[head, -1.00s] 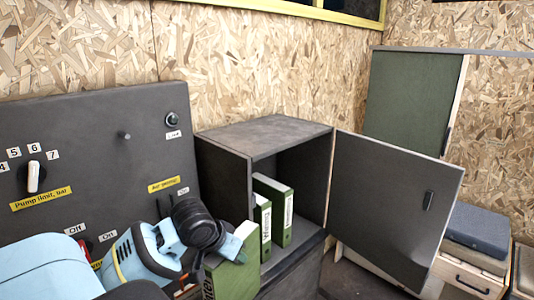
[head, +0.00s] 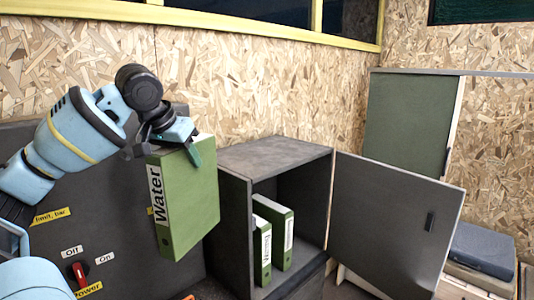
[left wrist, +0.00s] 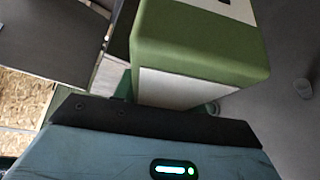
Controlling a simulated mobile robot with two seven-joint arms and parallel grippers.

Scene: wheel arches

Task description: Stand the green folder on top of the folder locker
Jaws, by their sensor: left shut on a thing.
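The green folder (head: 195,205), with "Water" on its white spine label, hangs upright in my left gripper (head: 178,145). The gripper is shut on the folder's upper edge. In the left wrist view the folder (left wrist: 200,45) fills the upper middle, close to the gripper. The folder is in the air to the left of the dark grey folder locker, apart from its top (head: 275,153), and its upper edge is a little above that top. The locker top is bare. My right gripper is not in view.
The locker door (head: 395,220) stands open to the right. Two green folders (head: 273,235) stand inside the locker. A dark control panel (head: 100,240) with a red switch (head: 79,272) is at the left. A chipboard wall (head: 270,85) rises behind.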

